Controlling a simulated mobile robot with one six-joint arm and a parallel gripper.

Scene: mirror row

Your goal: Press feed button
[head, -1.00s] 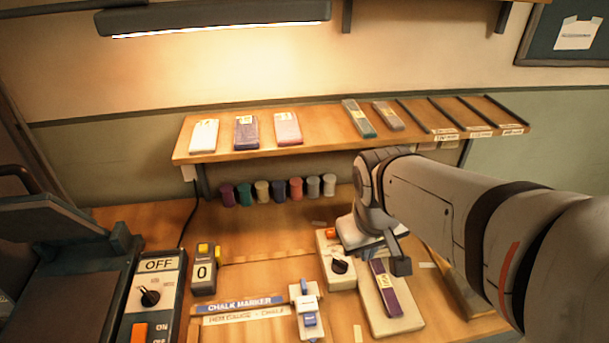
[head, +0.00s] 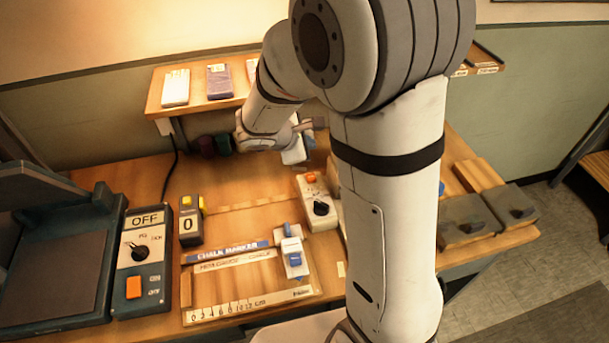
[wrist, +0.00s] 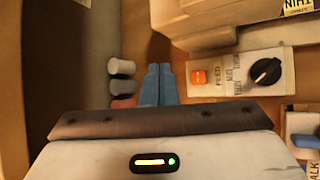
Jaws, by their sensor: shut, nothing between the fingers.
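The feed button (wrist: 199,77) is a small orange square on a pale control box (wrist: 235,75) with a black knob (wrist: 266,71). FEED is printed beside it in the wrist view. In the head view the same orange button (head: 311,178) sits at the back of the box, above the knob. My gripper (wrist: 160,72) is shut and empty, its blue fingers side by side just left of the button in the wrist view, apart from it in the picture. In the head view my gripper (head: 305,142) is behind the button, towards the shelf; my arm partly hides that area.
Several coloured cups (wrist: 122,67) stand close to the left of the fingers in the wrist view. The shelf (head: 195,105) overhangs behind. A switch panel (head: 140,255), a counter (head: 190,222) and a ruler jig (head: 250,303) stand at left. My arm blocks the bench's right part.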

